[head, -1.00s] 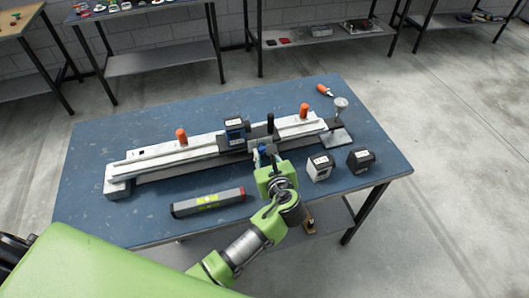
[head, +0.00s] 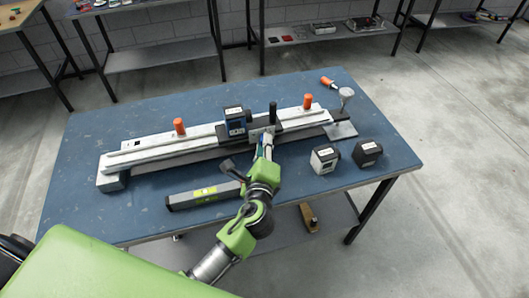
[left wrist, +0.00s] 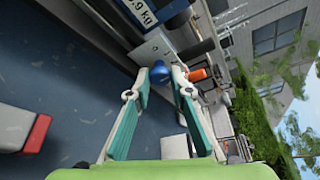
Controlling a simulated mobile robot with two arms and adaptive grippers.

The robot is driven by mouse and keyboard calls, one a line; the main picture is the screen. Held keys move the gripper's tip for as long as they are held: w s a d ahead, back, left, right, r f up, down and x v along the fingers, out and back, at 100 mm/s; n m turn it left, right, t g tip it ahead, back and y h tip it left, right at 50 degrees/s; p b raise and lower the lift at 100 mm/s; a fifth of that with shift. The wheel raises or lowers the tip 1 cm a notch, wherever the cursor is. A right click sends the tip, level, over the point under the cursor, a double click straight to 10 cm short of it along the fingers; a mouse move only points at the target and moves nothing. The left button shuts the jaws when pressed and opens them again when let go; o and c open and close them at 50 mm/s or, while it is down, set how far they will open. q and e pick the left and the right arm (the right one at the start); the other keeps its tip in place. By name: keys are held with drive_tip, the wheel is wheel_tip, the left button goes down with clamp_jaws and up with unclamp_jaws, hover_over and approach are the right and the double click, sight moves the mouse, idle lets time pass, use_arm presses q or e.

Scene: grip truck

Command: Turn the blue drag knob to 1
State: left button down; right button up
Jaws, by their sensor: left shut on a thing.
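The blue drag knob (left wrist: 160,72) is a small rounded knob on a grey plate of the long metal rail device (head: 140,155) on the blue table. My left gripper (head: 265,150) reaches the front of the rail's carriage. In the left wrist view its two teal-padded fingers (left wrist: 160,88) are on either side of the knob, shut on it. In the head view the fingers largely hide the knob. The numbers around it cannot be read. My right gripper is not in view.
A blue display box (head: 236,121) and a black post (head: 272,112) stand on the carriage. Orange handles (head: 179,126) stick up from the rail. A grey bar (head: 200,196) lies in front. Two small dark-and-white boxes (head: 324,159) (head: 367,153) stand at the right.

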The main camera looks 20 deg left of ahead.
use_arm(q)
drive_tip(key=n+b, duration=0.1)
drive_tip(key=b, duration=0.1)
drive_tip(key=n+t+b, duration=0.1)
drive_tip(key=shift+f+b, duration=0.4)
drive_tip(key=shift+r+n+b, duration=0.15)
drive_tip(key=shift+n+b, duration=0.55)
drive_tip(key=shift+b, duration=0.1)
drive_tip(key=c, duration=1.8)
unclamp_jaws()
drive_tip(key=shift+s, duration=0.1)
